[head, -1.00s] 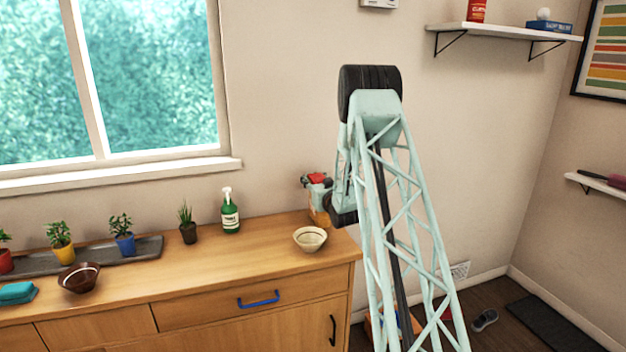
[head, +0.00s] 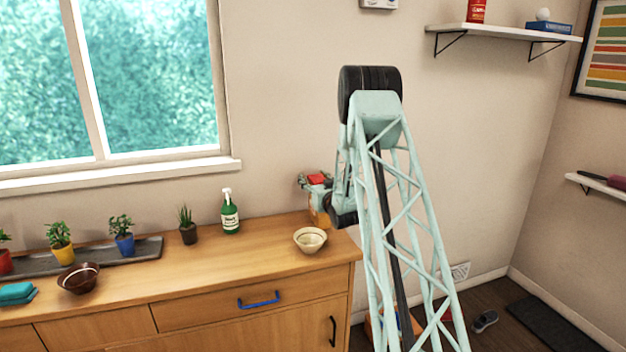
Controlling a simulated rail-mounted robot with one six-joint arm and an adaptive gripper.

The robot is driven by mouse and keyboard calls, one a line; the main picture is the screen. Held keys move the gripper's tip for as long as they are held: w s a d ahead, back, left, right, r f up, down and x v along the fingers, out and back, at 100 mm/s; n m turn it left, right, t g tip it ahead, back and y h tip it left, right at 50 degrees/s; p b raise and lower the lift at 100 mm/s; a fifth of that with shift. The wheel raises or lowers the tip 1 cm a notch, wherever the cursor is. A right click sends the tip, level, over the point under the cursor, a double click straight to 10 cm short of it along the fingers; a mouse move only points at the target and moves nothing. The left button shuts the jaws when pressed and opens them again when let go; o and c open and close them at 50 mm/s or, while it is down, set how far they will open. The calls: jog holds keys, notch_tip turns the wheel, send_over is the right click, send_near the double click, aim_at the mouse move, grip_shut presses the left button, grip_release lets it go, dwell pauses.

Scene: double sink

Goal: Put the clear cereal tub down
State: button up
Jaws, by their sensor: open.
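The clear cereal tub (head: 318,213), with orange-brown contents and a red lid, is upright at the back right end of the wooden counter (head: 190,275). It appears to stand on the counter, and my arm hides its right side. My gripper (head: 315,182) is at the top of the tub, around its red lid, with its fingers open. The far finger and any contact with the tub are too small or hidden to tell.
A cream bowl (head: 310,240) stands just in front of the tub. A green spray bottle (head: 230,212) and small potted plants (head: 187,226) stand to the left. A brown bowl (head: 78,279) is further left. The counter between the bowls is clear.

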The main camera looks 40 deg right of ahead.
jog(key=shift+r, duration=0.15)
jog(key=p+v, duration=0.1)
jog(key=v, duration=1.1)
dwell(1.0)
